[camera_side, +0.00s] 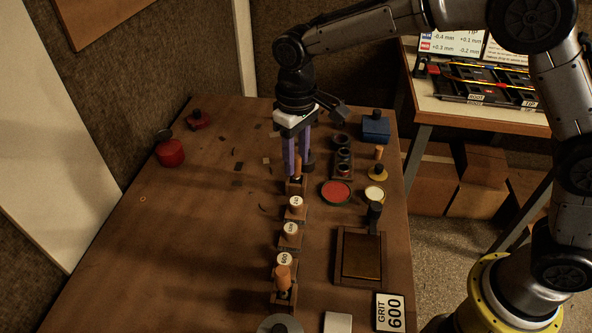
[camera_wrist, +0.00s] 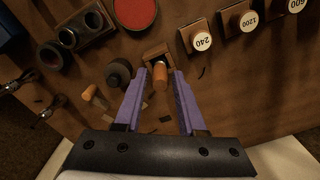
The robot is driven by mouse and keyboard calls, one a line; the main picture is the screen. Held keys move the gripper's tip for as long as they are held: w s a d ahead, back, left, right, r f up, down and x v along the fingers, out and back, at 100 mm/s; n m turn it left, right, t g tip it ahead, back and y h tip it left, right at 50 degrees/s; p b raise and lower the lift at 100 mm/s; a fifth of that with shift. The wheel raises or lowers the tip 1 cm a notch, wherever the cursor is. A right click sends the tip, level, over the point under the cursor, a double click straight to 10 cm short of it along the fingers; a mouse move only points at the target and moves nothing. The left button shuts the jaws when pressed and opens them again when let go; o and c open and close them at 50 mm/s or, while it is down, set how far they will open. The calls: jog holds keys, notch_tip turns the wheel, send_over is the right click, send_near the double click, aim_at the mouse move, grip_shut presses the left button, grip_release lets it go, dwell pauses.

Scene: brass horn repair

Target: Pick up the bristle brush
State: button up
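An orange-brown handle (camera_side: 297,168) stands upright in a small wooden holder (camera_side: 296,187) at the far end of a row. It may be the bristle brush; no bristles show. My gripper (camera_side: 298,172), with purple fingers, points down over it. In the wrist view, the same handle (camera_wrist: 160,76) lies between the fingertips (camera_wrist: 158,72), with a gap on both sides, so my gripper is open. A second orange-brown handle (camera_side: 283,279) stands at the near end of the row; which one is the brush, I cannot tell for sure.
Blocks labelled 240 (camera_side: 296,203), 1200 (camera_side: 290,230) and 600 (camera_side: 285,259) line the row. A red tin (camera_side: 336,192), a pale tin (camera_side: 374,194), a rack of dark cups (camera_side: 343,162) and a framed tray (camera_side: 345,232) stand to the right. The table's left half is mostly clear.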

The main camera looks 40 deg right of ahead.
grip_shut()
jog(key=shift+r, duration=0.1)
jog(key=shift+r, duration=3.85)
